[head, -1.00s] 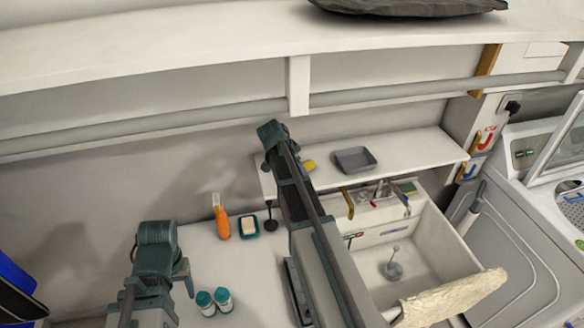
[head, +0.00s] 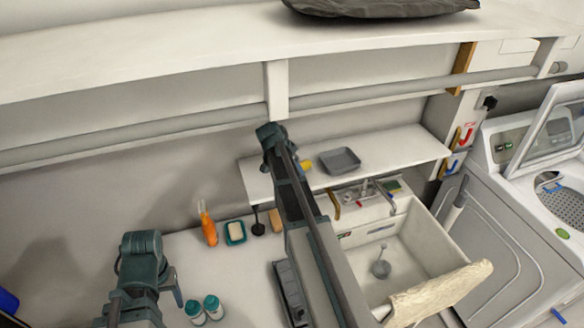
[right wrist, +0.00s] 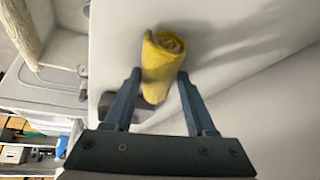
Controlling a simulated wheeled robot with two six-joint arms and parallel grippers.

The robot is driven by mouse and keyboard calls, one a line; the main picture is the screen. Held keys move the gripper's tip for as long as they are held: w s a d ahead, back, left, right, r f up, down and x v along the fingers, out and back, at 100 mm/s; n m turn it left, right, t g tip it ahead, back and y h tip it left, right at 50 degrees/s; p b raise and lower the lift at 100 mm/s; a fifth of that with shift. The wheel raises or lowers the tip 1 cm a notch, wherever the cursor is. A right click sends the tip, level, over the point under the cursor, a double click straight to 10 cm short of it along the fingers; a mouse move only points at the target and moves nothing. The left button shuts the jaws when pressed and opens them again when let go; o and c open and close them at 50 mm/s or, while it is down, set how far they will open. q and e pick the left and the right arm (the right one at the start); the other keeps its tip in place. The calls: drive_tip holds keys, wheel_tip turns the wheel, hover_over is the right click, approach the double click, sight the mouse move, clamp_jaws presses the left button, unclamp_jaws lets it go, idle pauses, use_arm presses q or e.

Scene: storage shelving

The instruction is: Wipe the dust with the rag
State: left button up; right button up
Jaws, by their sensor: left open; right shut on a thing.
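The rag, a rolled yellow cloth (right wrist: 163,62), is between the fingers of my right gripper (right wrist: 158,82) in the right wrist view, and the gripper is shut on it. It is over a white surface. In the head view a small yellow part of the rag (head: 307,165) shows at the low shelf (head: 385,150), left of a grey tray. My right arm hides the rest of it and the right gripper there. My left gripper (head: 176,297) is low at the left, mostly hidden behind its arm, open. I cannot make out any dust.
The grey tray (head: 340,160) is on the low shelf close to the rag. Below are a sink (head: 425,235), an orange bottle (head: 208,227), a soap dish (head: 235,232) and two teal-capped bottles (head: 204,309). A washing machine (head: 520,220) stands at right. A long shelf (head: 150,45) runs above.

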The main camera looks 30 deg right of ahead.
sight(305, 165)
drive_tip(key=shift+s+d+f, duration=0.1)
drive_tip(key=shift+s+d, duration=0.2)
drive_tip(key=shift+d, duration=0.55)
drive_tip(key=shift+s+d, duration=0.25)
drive_tip(key=shift+d, duration=0.55)
